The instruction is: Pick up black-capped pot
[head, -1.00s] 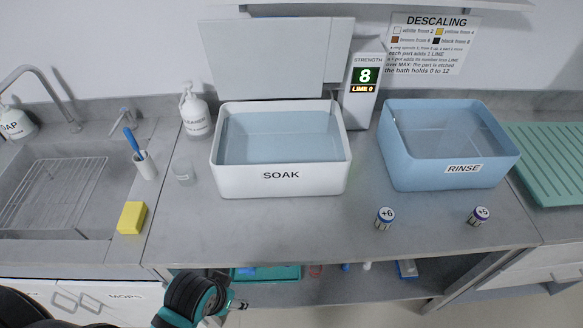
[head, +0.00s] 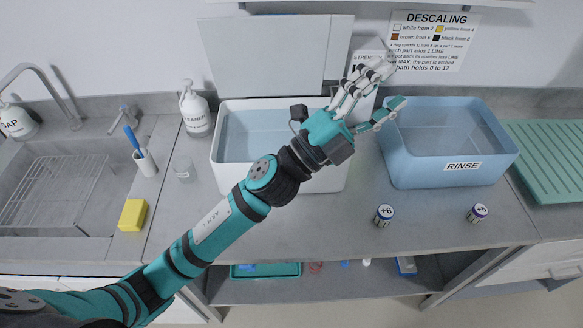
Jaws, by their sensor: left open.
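Two small pots stand on the grey counter. One is marked +6 (head: 384,215) and stands in front of the gap between the basins. The other is marked +5 (head: 477,212) and stands further right, in front of the rinse basin. Both show pale labelled tops with dark bands; I cannot make out a clearly black cap on either. My left gripper (head: 393,86) is open and empty, above the space between the soak and rinse basins, beyond both pots in the picture. My right gripper is not in view.
The white soak basin (head: 222,170) is partly covered by my left arm. The blue rinse basin (head: 410,178) stands to its right. A strength display (head: 365,57) is mostly hidden behind my gripper. A yellow sponge (head: 132,215) lies left. The counter around the pots is clear.

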